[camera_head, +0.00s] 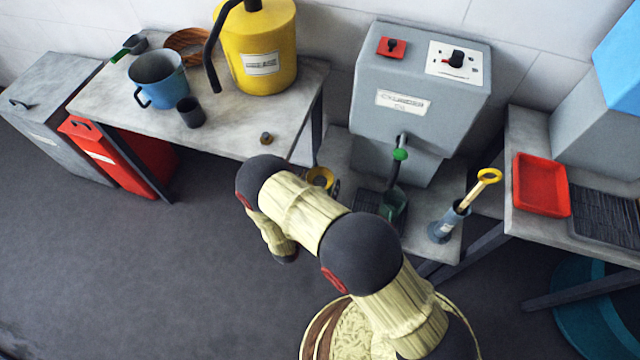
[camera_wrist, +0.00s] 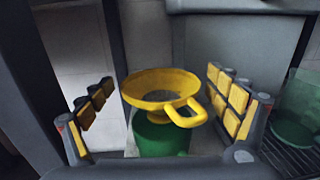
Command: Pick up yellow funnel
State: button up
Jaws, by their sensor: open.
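The yellow funnel (camera_wrist: 150,100) is in the middle of the wrist view, mouth up, with a loop handle toward the lower right. It sits over a green vessel (camera_wrist: 160,140), which hides its lower part. In the head view the funnel (camera_head: 320,176) shows only in part, behind my arm. My gripper (camera_wrist: 160,83) is open, with one yellow-padded finger left of the funnel and one right of it. A gap shows on both sides. In the head view my arm hides most of the gripper.
A grey dispenser (camera_head: 415,85) with a green-handled tap stands behind. A green translucent vessel (camera_head: 393,205) stands on a dark grate under the tap, also at right in the wrist view. A grey-blue holder (camera_head: 441,230) with a yellow-handled tool stands to the right. A marble-topped table (camera_head: 225,135) is left.

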jog(key=shift+w, duration=0.15)
jog(key=shift+c, duration=1.1)
jog(key=c, duration=1)
